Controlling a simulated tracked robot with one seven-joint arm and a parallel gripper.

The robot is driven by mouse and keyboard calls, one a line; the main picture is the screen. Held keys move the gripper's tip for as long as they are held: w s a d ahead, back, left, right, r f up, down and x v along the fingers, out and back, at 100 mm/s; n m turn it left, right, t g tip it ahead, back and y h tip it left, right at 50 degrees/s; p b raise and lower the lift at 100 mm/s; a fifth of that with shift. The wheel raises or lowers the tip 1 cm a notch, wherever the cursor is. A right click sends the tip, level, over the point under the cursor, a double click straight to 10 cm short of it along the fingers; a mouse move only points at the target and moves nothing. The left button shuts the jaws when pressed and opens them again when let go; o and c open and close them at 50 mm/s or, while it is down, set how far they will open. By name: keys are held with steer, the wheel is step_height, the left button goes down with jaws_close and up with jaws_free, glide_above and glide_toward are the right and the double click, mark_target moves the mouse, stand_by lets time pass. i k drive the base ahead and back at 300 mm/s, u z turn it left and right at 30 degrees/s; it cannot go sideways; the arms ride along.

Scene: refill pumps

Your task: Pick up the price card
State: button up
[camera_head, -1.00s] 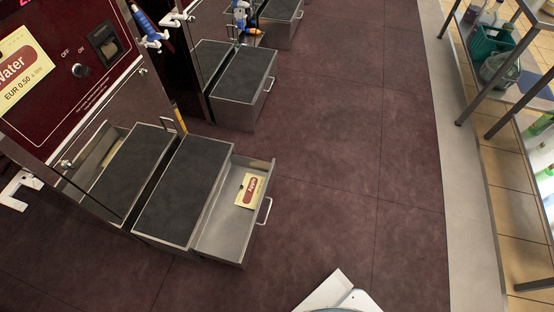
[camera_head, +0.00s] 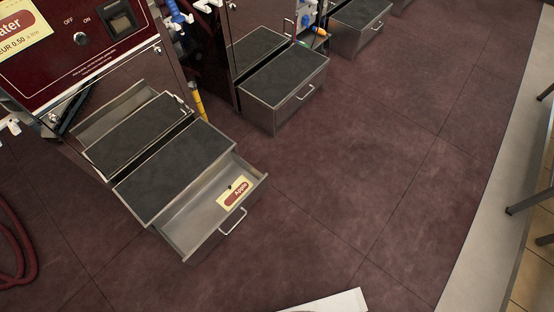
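The price card (camera_head: 234,193) is a small pale yellow card with a dark red label, reading something like "Apple". It lies flat inside an open metal drawer (camera_head: 190,240), towards the drawer's right end. A small dark spot shows at the card's upper edge. The drawer is pulled out from under a step with a dark top (camera_head: 175,170), at the foot of a refill pump. My gripper is not in view; only a white part of my own body shows at the bottom edge.
The pump's dark red panel (camera_head: 85,65) carries another card, reading "Water" (camera_head: 22,35). A second step unit (camera_head: 285,85) stands behind to the right. A red hose (camera_head: 18,250) lies at the left. Open dark red floor (camera_head: 350,200) lies right of the drawer.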

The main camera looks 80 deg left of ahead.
mark_target(237, 189)
steer(key=i, duration=0.35)
steer(key=u, duration=3.55)
steer(key=i, duration=1)
steer(key=z, duration=0.2)
steer(key=k, duration=0.85)
